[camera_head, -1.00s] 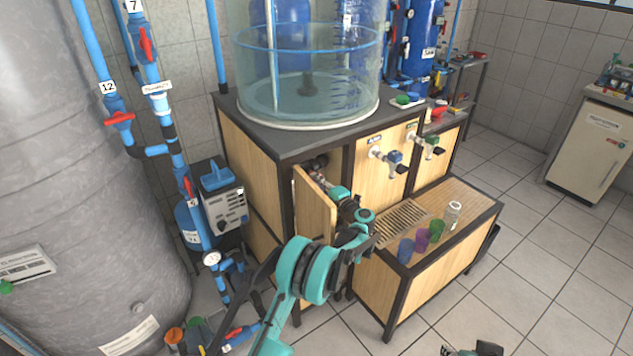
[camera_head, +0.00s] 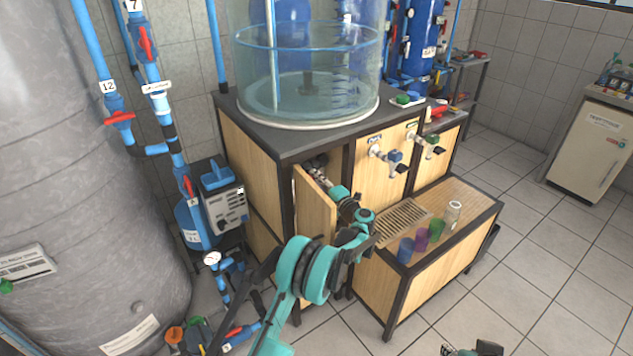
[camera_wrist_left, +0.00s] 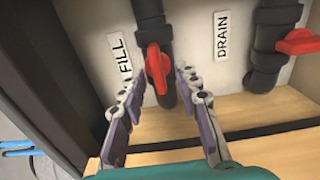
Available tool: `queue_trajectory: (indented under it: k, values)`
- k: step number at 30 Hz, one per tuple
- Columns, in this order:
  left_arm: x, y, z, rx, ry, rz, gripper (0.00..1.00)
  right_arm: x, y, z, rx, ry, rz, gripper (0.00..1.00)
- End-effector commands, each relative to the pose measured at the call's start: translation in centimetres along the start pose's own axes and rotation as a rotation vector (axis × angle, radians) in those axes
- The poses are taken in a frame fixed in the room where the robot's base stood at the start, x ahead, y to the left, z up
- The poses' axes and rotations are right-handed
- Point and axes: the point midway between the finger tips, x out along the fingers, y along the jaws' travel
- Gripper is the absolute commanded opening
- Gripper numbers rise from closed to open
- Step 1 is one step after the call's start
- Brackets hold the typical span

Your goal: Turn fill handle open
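The red fill handle (camera_wrist_left: 157,68) sits on a dark vertical pipe beside the FILL label (camera_wrist_left: 119,61) in the left wrist view. It points roughly along the pipe. My left gripper (camera_wrist_left: 155,78) is open, with one finger on each side of the fill handle; I cannot tell whether either finger touches it. In the head view my left arm reaches into the cabinet behind the open wooden door (camera_head: 315,208); the left gripper (camera_head: 318,165) shows only partly there, and the fill handle is hidden. My right gripper (camera_head: 472,349) shows only partly at the bottom edge.
The red drain handle (camera_wrist_left: 298,42) lies crosswise on another pipe next to the DRAIN label (camera_wrist_left: 222,36). The cabinet's side wall (camera_wrist_left: 60,80) is close on the left. Several cups, including a blue cup (camera_head: 405,250), stand on the low bench in front.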

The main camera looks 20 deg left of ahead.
Motion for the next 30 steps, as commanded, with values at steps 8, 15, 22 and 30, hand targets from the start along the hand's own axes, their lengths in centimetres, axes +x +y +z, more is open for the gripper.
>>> queue_trajectory:
  k: [8,15,22,30]
  values:
    - [-0.7,0.1,0.1,0.001,-0.002,0.001,0.32,0.0,0.0,0.0,0.000,0.000,0.000,0.40]
    - [-5.2,0.1,0.1,0.001,-0.004,0.001,0.32,0.0,0.0,0.0,0.000,0.000,0.000,0.40]
    - [-9.8,0.0,0.1,0.001,-0.003,0.000,0.32,0.0,0.0,0.0,0.000,0.000,0.000,0.40]
    - [-12.0,0.0,0.0,0.001,0.000,0.000,0.32,0.0,0.0,0.0,0.000,0.000,0.000,0.40]
